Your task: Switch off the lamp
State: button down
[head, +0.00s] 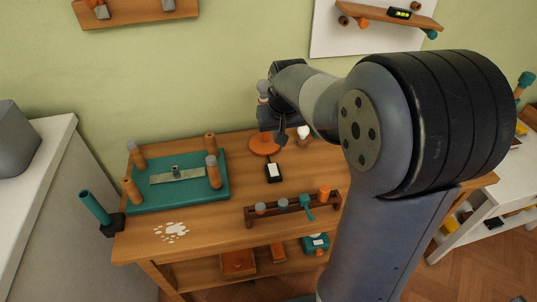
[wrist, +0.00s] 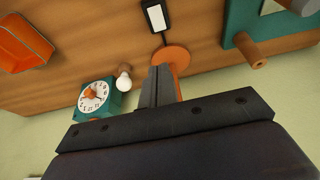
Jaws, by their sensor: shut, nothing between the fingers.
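An orange round disc (head: 265,143), which looks like the lamp's base, sits at the back of the wooden bench. It also shows in the wrist view (wrist: 174,57), where an orange part rises behind my fingers. A small black switch box with a white rocker (head: 273,171) lies in front of the disc; a short dark cord joins them in the wrist view (wrist: 156,17). My gripper (head: 282,139) is shut and empty, above and beside the disc, apart from the switch. My arm hides much of the lamp, and I cannot tell whether it is lit.
A teal board with wooden pegs (head: 220,190) lies to the left. A rack (head: 262,218) stands along the front edge. A white bulb on a wooden holder (head: 303,133) stands right of the disc. A teal clock (wrist: 97,98) shows beside it. Bare wood surrounds the switch.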

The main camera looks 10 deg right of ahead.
aim_at(274, 165)
jog(key=shift+s, duration=0.1)
jog(key=x, duration=1.3)
jog(key=shift+s, duration=0.25)
jog(key=shift+f, duration=0.55)
jog(key=shift+w+f+b, duration=0.2)
jog(key=shift+f+b, duration=0.3)
jog(key=shift+b, duration=0.2)
jog(key=shift+r, duration=0.15)
jog(key=shift+s, duration=0.1)
jog(key=shift+s+r, duration=0.25)
jog(key=shift+s, duration=0.45)
